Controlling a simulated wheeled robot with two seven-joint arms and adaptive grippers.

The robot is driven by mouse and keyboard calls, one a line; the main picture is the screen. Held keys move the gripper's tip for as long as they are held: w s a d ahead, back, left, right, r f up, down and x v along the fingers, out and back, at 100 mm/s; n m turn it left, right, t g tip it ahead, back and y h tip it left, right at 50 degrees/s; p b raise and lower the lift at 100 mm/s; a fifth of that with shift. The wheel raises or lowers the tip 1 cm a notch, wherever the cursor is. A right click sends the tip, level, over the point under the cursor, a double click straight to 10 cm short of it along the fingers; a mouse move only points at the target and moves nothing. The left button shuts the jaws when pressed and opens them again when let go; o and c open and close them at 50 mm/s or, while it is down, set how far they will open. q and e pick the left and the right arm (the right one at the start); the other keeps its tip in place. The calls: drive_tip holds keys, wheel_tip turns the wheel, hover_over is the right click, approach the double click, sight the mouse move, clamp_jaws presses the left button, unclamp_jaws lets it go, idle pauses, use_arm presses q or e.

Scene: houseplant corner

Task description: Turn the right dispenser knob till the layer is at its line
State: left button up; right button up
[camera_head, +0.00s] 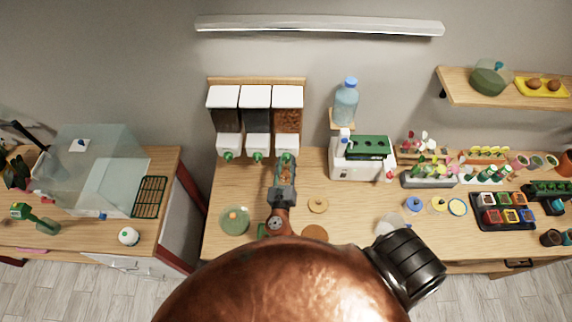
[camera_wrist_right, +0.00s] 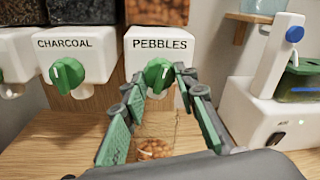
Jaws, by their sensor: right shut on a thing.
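The right dispenser is labelled PEBBLES, with a white front and a clear bin of brown pebbles (camera_head: 288,119). Its green knob (camera_wrist_right: 157,74) has a white pointer mark, tilted from upright. My right gripper (camera_wrist_right: 160,86) is shut on this knob, one finger at each side; in the head view the gripper (camera_head: 286,163) reaches up to the dispenser from below. A clear container (camera_wrist_right: 154,128) stands under the dispenser, seen between the fingers, with a shallow layer of pebbles (camera_wrist_right: 155,149) at its bottom. I cannot make out its line. My left gripper is not in view.
The CHARCOAL knob (camera_wrist_right: 67,74) is close on the left, with another dispenser beyond it. A white machine (camera_wrist_right: 262,112) stands close on the right.

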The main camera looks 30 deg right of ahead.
drive_tip(key=m+b, duration=0.1)
drive_tip(key=m, duration=0.2)
drive_tip(key=shift+m+b, duration=0.3)
drive_tip(key=shift+m, duration=0.1)
drive_tip(key=m+b, duration=0.2)
drive_tip(key=m, duration=0.1)
drive_tip(key=shift+y, duration=0.3)
drive_tip(key=shift+r+m+y+b, duration=0.15)
drive_tip(key=shift+m+y+b, duration=0.25)
drive_tip(key=shift+m+b, duration=2.45)
drive_tip(key=shift+m+p, duration=0.65)
drive_tip(key=shift+m, duration=0.1)
drive_tip(key=shift+r, duration=0.1)
drive_tip(key=o, duration=1.2)
drive_tip(key=shift+c, duration=0.2)
